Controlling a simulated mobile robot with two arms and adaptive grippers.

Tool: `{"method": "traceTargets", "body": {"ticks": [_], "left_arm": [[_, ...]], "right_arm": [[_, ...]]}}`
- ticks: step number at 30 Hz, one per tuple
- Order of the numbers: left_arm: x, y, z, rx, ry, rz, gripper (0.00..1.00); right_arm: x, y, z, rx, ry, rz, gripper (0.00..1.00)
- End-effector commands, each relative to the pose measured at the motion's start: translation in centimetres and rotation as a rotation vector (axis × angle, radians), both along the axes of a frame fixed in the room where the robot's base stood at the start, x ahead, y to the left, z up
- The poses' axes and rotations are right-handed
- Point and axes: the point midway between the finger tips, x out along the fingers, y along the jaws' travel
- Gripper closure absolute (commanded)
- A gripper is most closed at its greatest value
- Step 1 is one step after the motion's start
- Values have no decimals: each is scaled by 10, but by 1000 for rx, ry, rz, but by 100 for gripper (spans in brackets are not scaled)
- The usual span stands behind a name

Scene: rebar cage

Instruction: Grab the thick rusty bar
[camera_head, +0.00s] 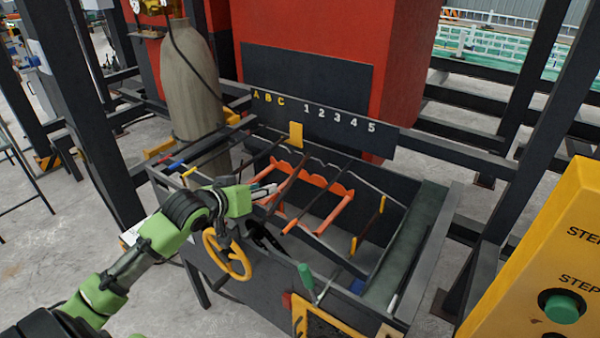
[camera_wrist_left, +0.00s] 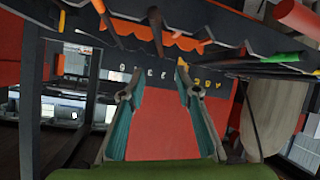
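The rack (camera_head: 345,255) holds several thin bars, some with coloured ends, lying side by side on notched supports. In the left wrist view a thick reddish-brown bar end (camera_wrist_left: 298,16) shows at the top right; it looks like the thick rusty bar. I cannot tell surely which bar it is in the head view. My left gripper (camera_head: 268,190) is at the rack's left front, close to the bars. In the wrist view its two fingers (camera_wrist_left: 157,95) are apart with nothing between them, and the bars lie beyond the tips. My right gripper is not in view.
A yellow handwheel (camera_head: 227,255) sits on the rack's front, just below my left gripper. A green-handled lever (camera_head: 306,277) stands to its right. A lettered and numbered board (camera_head: 325,118) is behind the bars. A yellow control panel (camera_head: 545,265) is at right.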

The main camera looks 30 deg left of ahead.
Motion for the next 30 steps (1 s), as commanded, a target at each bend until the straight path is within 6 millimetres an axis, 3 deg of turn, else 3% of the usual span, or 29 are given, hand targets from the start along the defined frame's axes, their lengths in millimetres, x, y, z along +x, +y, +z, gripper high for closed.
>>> {"method": "traceTargets", "body": {"ticks": [8, 17, 30], "left_arm": [[25, 1, -11, -2, 0, 1, 70], [66, 3, -33, -3, 0, 1, 70], [92, 2, -45, -1, 1, 0, 70]], "right_arm": [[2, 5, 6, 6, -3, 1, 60], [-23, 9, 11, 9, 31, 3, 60], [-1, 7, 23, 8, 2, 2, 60]]}}
